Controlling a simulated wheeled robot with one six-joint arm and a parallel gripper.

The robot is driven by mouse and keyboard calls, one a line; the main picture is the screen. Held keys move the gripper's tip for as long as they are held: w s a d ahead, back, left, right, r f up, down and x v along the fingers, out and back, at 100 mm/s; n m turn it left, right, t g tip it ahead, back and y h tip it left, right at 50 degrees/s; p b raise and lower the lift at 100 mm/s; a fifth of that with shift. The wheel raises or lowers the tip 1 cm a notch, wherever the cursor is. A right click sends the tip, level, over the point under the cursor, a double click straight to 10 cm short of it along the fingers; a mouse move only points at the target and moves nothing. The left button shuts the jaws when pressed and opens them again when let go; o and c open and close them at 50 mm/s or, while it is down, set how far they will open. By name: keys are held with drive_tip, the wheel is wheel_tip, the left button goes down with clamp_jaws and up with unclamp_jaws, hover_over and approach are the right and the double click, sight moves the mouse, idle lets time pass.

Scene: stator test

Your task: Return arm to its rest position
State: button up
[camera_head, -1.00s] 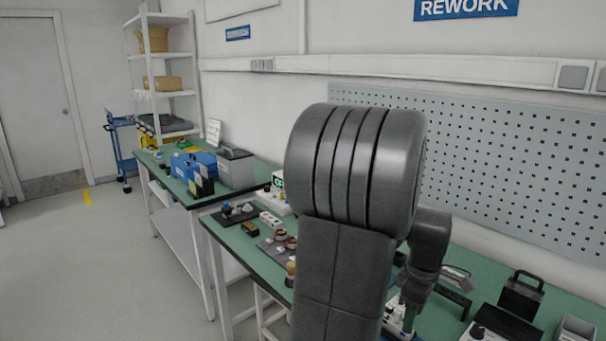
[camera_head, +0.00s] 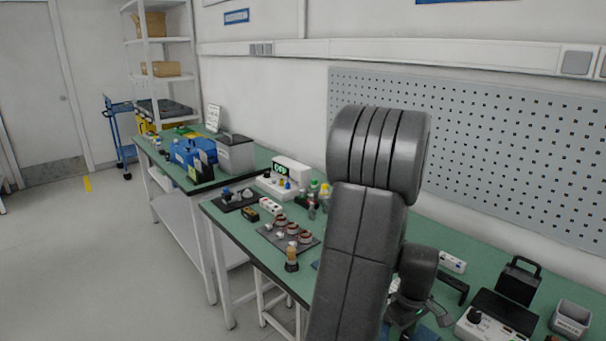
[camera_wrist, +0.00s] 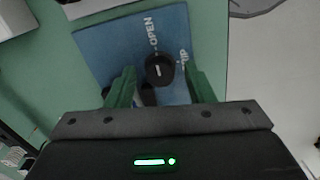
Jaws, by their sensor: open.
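My arm (camera_head: 362,230) rises in the middle of the head view, bent at the top, with its wrist part (camera_head: 418,272) low over the green bench. My gripper (camera_wrist: 160,84) shows in the wrist view with its two green fingers apart. A dark round object (camera_wrist: 160,70) lies in view between the fingertips, over a blue mat (camera_wrist: 105,45) with white lettering that includes "OPEN". I cannot tell how far below the fingertips it is. In the head view the fingers are mostly hidden low behind my arm.
The bench (camera_head: 455,235) holds a dark tray with copper-coloured rings (camera_head: 290,234), a white device with a green display (camera_head: 290,170), a black handled box (camera_head: 518,280) and a grey bin (camera_head: 571,318). A pegboard (camera_head: 480,150) stands behind.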

drive_tip(key=m+p, duration=0.1)
drive_tip(key=m, duration=0.6)
drive_tip(key=shift+p, duration=0.4)
drive_tip(key=m+p, duration=0.1)
drive_tip(key=m, duration=0.3)
drive_tip(key=shift+r, duration=0.1)
drive_tip(key=shift+m+p, duration=0.8)
drive_tip(key=shift+m, duration=0.8)
